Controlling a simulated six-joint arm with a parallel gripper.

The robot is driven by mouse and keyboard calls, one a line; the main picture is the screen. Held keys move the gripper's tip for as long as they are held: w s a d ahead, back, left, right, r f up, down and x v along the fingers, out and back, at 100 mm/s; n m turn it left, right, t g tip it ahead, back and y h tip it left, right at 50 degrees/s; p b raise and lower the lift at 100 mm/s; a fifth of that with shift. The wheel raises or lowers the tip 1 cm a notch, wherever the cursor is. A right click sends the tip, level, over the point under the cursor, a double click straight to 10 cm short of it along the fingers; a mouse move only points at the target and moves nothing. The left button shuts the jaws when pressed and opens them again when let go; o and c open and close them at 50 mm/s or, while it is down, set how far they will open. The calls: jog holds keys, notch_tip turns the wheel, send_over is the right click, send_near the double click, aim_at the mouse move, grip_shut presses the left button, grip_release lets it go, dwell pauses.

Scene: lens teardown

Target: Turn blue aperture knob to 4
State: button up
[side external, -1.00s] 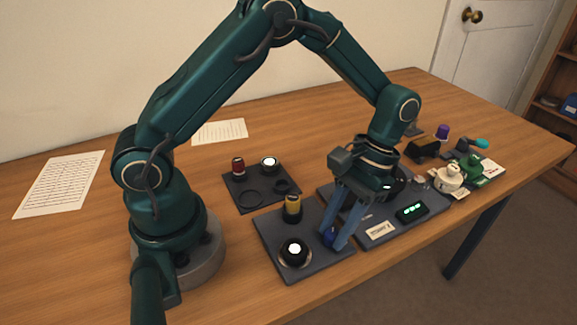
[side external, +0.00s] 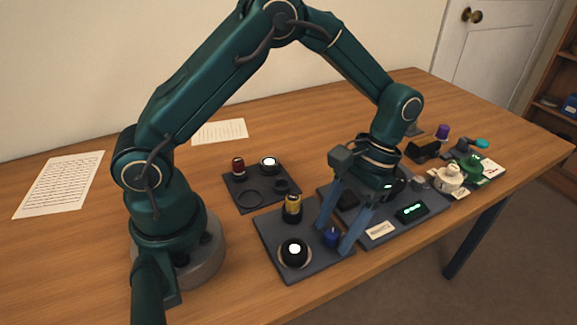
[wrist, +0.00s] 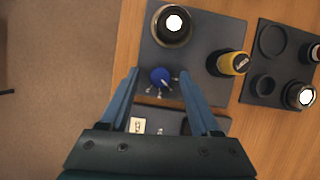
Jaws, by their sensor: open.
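The blue aperture knob (side external: 331,237) stands on the front dark grey board (side external: 275,235). In the wrist view the knob (wrist: 160,76) shows a light pointer line on top and small marks beside it; the numbers are too small to read. My gripper (side external: 334,237) is open. Its two blue fingers stand apart on either side of the knob, and in the wrist view the gripper (wrist: 159,76) shows gaps between each finger and the knob.
A black lens with a white glowing top (side external: 294,252) and a yellow-banded cylinder (side external: 292,208) share the board with the knob. A second board (side external: 240,180) behind carries a red cylinder (side external: 238,167). A green-lit display (side external: 411,210) stands to the right.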

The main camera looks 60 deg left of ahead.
jog(key=shift+v, duration=2.4)
jog(key=shift+r, duration=0.1)
jog(key=s+a+r+t, duration=0.3)
jog(key=r+t, duration=0.2)
jog(key=r, duration=0.6)
jog(key=s+a+f+m+t, duration=0.1)
jog(key=s+a+f+t, duration=0.1)
jog(key=s+t, duration=0.3)
jog(key=shift+s+a, duration=0.4)
jog(key=shift+s, duration=0.7)
jog(key=shift+f, duration=0.1)
